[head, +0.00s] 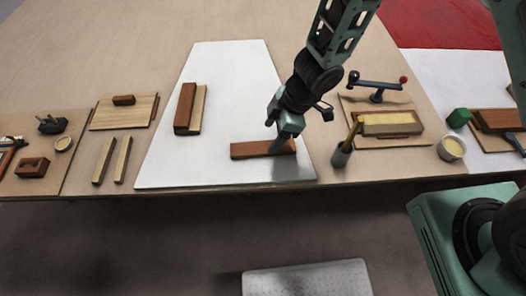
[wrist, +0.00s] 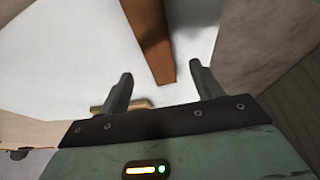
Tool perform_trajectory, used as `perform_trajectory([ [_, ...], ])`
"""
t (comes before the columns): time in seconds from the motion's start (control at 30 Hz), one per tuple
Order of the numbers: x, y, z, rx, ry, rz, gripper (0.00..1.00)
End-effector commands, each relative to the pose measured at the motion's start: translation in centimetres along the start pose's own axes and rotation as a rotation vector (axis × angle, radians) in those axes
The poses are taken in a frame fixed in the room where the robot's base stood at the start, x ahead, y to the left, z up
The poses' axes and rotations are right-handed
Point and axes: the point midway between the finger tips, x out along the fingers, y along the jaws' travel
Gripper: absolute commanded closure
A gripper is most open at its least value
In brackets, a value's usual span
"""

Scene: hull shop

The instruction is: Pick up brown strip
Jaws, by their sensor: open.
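A brown strip (head: 250,150) lies flat on the white sheet (head: 225,70), near its front edge. My gripper (head: 280,147) is low over the strip's right end and hides part of it. In the wrist view the strip (wrist: 151,32) runs down from the top edge, and its near end lies between the two open fingers of my gripper (wrist: 161,74). White shows on both sides of the strip there, so the fingers look apart from it. Another brown piece (head: 184,108) lies beside a paler strip (head: 198,108) farther back on the sheet.
Left are two pale sticks (head: 122,160) and a board (head: 124,111). The sheet's left front part is bare. The table's front edge is close.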

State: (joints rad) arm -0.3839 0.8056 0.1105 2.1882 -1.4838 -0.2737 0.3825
Motion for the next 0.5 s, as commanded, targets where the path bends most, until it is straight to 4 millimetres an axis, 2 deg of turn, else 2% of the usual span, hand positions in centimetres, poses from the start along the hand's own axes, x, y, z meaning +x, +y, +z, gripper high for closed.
perform_trajectory([
  [0.17,1.3,0.0,0.2,0.0,-0.001,-0.001,0.35],
  [0.33,3.9,0.1,0.6,0.0,-0.001,-0.002,0.35],
  [0.5,5.5,0.2,0.5,-0.001,0.0,-0.001,0.35],
])
